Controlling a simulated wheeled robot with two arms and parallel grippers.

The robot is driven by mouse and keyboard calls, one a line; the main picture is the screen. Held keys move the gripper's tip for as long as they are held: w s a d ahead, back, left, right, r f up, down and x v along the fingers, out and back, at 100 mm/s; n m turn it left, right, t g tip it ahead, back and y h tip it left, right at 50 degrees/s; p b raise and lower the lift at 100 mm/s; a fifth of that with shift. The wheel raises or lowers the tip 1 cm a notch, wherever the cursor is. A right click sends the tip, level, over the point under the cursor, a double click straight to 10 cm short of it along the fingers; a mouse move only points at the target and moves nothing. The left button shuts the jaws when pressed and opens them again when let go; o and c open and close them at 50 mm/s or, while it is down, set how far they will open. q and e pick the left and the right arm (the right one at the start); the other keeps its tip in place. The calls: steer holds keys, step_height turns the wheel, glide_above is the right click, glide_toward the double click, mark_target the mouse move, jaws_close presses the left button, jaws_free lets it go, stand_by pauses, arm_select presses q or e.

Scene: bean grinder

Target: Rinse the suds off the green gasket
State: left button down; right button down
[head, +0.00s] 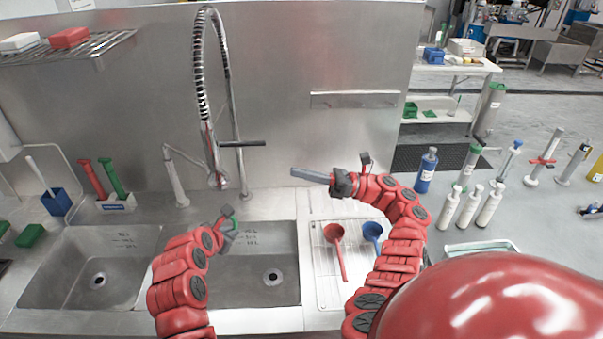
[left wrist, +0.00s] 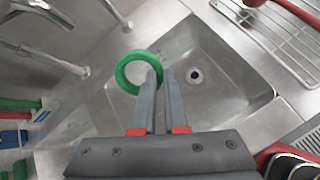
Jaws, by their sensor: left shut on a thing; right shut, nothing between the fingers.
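The green gasket (left wrist: 122,74) is a ring at my left fingertips in the left wrist view. Only a small green part of the gasket (head: 228,211) shows in the head view. My left gripper (left wrist: 160,73) is shut on its rim and holds it over the right sink basin (head: 258,288). The spray faucet's nozzle (head: 218,181) hangs just above and to the left of the gasket in the head view. I see no water stream, and I cannot tell whether suds are on the ring. My right gripper (head: 311,175) is shut and empty, above the counter behind the drainboard.
The left basin (head: 80,285) is empty. A red scoop (head: 335,234) and a blue scoop (head: 372,231) lie on the white drainboard (head: 318,258). Red and green brushes (head: 112,178) stand in a holder behind the left basin. Several bottles (head: 468,210) stand at the right.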

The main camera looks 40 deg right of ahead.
arm_select(q)
steer(key=s+a+p, duration=0.3)
steer(key=s+a, duration=0.2)
steer(key=shift+a, duration=0.25)
stand_by(0.3)
stand_by(1.1)
steer(key=p+v, duration=0.5)
steer(key=v, duration=0.1)
steer(key=shift+a, duration=0.2)
steer(key=shift+s, duration=0.1)
stand_by(0.9)
